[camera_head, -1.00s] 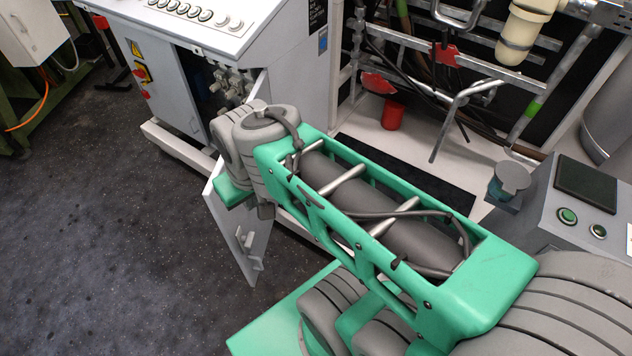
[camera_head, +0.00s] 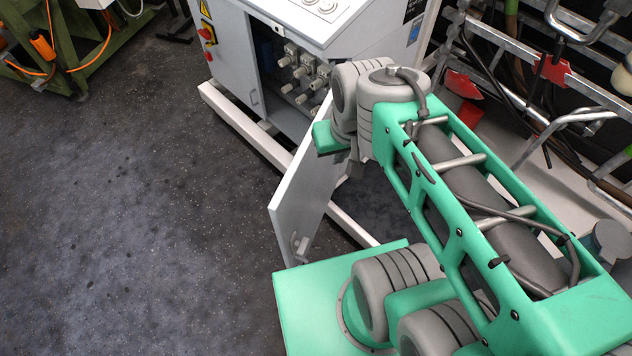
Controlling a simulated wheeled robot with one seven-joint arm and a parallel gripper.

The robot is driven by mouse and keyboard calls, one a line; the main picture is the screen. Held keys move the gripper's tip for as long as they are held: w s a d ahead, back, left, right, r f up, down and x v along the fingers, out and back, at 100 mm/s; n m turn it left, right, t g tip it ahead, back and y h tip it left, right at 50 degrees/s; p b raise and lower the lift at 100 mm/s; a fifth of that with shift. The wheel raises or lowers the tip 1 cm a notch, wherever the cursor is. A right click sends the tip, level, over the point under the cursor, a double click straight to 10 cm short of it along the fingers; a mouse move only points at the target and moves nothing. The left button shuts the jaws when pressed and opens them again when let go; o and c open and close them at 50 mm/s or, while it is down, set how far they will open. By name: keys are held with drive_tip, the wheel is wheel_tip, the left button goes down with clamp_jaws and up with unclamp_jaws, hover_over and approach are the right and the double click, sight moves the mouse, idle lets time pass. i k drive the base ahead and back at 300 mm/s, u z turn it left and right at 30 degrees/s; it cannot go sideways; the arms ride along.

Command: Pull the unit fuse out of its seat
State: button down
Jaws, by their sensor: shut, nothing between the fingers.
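The open cabinet (camera_head: 238,50) stands at the top middle, with a dark opening in its front. Inside it, several light-grey cylindrical fittings (camera_head: 302,74) stick out in rows; they look like fuses in their seats. I cannot tell which one is the unit fuse. The cabinet door (camera_head: 305,185) hangs open toward me, with a small latch low on its face. My green and grey arm reaches up from the lower right, and its elbow end covers the right part of the opening.
A metal pipe frame with red valve handles (camera_head: 463,84) stands at the right behind my arm. A green workbench frame (camera_head: 50,50) is at the upper left. The dark floor (camera_head: 140,210) at the left is clear. The open door juts into the space before the cabinet.

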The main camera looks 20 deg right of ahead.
sight(317, 84)
drive_tip(key=u, duration=0.55)
drive_tip(key=k, duration=1.35)
drive_tip(key=u, duration=0.85)
drive_tip(key=i, duration=2.2)
drive_tip(key=z, duration=0.5)
drive_tip(key=i, duration=1)
drive_tip(key=z, duration=0.9)
drive_tip(key=i, duration=0.85)
drive_tip(key=z, duration=0.35)
